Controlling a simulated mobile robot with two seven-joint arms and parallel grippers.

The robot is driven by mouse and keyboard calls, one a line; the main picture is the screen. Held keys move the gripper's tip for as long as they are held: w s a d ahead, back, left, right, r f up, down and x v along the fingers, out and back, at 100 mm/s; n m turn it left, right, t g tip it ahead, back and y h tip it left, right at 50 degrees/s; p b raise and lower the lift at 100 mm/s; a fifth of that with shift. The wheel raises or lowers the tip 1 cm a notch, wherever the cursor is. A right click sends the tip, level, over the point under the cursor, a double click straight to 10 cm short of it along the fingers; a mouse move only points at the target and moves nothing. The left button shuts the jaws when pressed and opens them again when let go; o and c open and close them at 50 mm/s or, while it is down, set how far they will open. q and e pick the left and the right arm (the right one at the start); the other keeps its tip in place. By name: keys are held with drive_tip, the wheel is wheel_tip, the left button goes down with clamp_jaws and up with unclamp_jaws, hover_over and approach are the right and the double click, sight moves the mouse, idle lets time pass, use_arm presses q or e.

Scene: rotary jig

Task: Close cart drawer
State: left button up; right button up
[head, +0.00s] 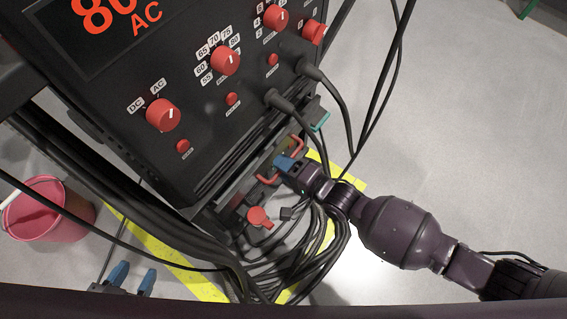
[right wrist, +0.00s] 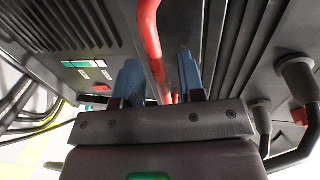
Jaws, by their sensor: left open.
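The cart drawer sits under the black machine, with a red bar handle (head: 268,180) on its front. The handle also shows in the right wrist view (right wrist: 150,40). My right gripper (head: 284,163) is at the handle, with its blue fingers (right wrist: 160,80) apart on either side of the red bar and gaps showing between. Whether a finger touches the bar cannot be told. The gripper hides part of the drawer front, and how far the drawer stands out is unclear. My left gripper (head: 132,280) is open and empty at the lower left, away from the cart.
The black machine (head: 185,150) with red knobs stands above the drawer. Thick black cables (head: 335,225) hang and coil below my right gripper, near a red switch (head: 258,217). A pink bucket (head: 48,210) stands at left. Yellow tape marks the floor; grey floor at right is clear.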

sight(272, 159)
drive_tip(key=shift+w+a, duration=0.1)
drive_tip(key=shift+a, duration=0.05)
clamp_jaws()
idle(0.4)
drive_tip(key=x, duration=0.3)
drive_tip(key=shift+w+a+r, duration=0.25)
drive_tip(key=shift+a, duration=0.1)
drive_tip(key=shift+w+a+r, duration=0.1)
drive_tip(key=shift+w+r, duration=0.05)
unclamp_jaws()
drive_tip(key=shift+a, duration=0.1)
